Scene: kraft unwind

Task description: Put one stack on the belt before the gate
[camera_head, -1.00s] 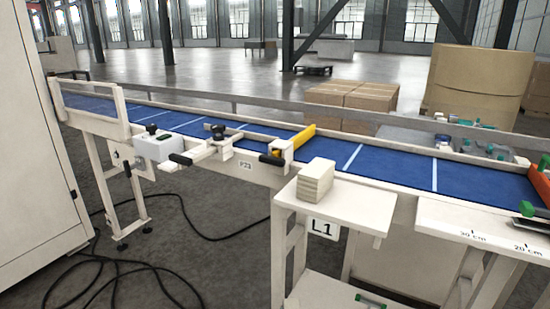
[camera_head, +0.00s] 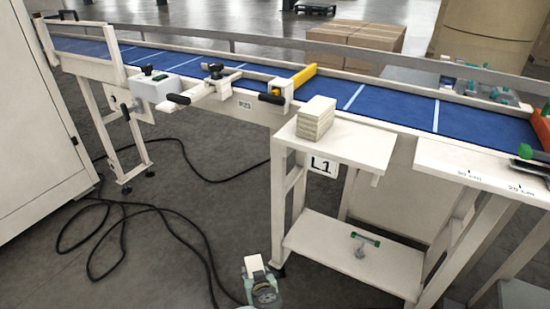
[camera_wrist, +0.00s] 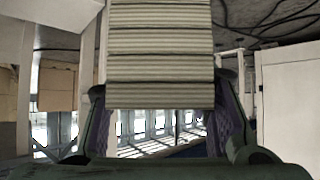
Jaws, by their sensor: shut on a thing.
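In the wrist view my gripper (camera_wrist: 162,94) is shut on a pale layered stack (camera_wrist: 160,55), with one dark finger on each side of it. In the head view my gripper (camera_head: 258,282) shows low at the bottom edge, with a small pale block face of the held stack (camera_head: 254,264) at its top. Another pale stack (camera_head: 316,117) stands upright on the small L1 table (camera_head: 356,144). The blue belt (camera_head: 385,103) runs behind that table. A yellow gate bar (camera_head: 302,77) reaches across the belt, left of the L1 stack.
A grey box (camera_head: 157,88) and black-handled clamps (camera_head: 215,75) are fixed along the belt's near side. A lower shelf (camera_head: 350,258) under the L1 table holds a small green-handled item (camera_head: 364,241). Black cables (camera_head: 150,215) lie on the floor. The belt right of the gate is clear.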

